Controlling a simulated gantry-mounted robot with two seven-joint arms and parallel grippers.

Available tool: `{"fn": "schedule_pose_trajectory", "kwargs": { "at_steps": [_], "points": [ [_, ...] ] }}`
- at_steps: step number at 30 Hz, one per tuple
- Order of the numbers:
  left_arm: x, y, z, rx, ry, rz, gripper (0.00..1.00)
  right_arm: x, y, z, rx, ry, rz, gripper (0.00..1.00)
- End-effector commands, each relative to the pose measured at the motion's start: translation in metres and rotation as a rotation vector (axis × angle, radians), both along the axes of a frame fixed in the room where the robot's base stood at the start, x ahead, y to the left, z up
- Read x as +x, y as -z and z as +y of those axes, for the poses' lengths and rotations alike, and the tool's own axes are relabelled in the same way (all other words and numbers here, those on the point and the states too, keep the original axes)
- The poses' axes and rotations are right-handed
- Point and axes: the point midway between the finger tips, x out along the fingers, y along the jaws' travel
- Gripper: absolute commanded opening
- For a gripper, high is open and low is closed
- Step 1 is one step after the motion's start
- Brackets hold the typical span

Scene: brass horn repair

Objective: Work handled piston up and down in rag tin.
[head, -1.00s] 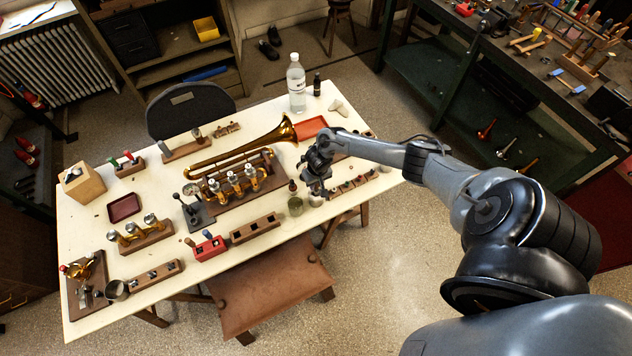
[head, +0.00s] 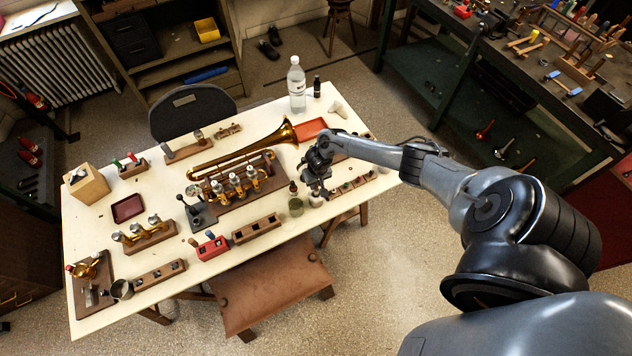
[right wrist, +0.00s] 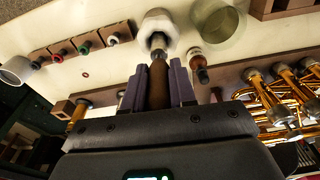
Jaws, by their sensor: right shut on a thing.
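My right gripper (head: 318,190) is over the near right part of the white table. In the right wrist view, its two fingers (right wrist: 159,86) are shut on a brown handle (right wrist: 158,90). A dark end of the handled piston (right wrist: 158,42) points into the pale, whitish rag tin (right wrist: 158,24). How deep the piston sits is hidden. In the head view the rag tin (head: 316,201) shows as a small pale shape just under the gripper, partly covered. My left gripper is not in view.
A greenish glass jar (head: 296,207) and a small dropper bottle (right wrist: 198,64) stand close beside the tin. The brass trumpet (head: 240,165) and its valves lie left of the gripper. A wooden block row (head: 256,228) stands nearer. The table's front edge is close.

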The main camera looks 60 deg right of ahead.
Motion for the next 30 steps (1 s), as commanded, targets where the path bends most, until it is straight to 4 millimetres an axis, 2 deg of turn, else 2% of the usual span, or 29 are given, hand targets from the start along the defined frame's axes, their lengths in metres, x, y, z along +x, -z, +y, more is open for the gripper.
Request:
{"fn": "schedule_pose_trajectory", "kwargs": {
  "at_steps": [1,4,17,30],
  "points": [
    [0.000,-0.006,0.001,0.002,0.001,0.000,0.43,0.000,-0.006,0.000,0.000,0.001,0.000,0.00],
    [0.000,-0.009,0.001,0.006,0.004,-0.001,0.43,0.000,-0.008,0.000,0.000,0.002,0.000,0.00],
    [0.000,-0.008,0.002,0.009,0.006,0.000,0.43,0.000,-0.006,0.000,0.000,0.001,0.000,0.00],
    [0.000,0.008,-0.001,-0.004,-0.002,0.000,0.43,0.000,0.019,0.000,0.000,0.002,0.000,0.00]
  ]
}}
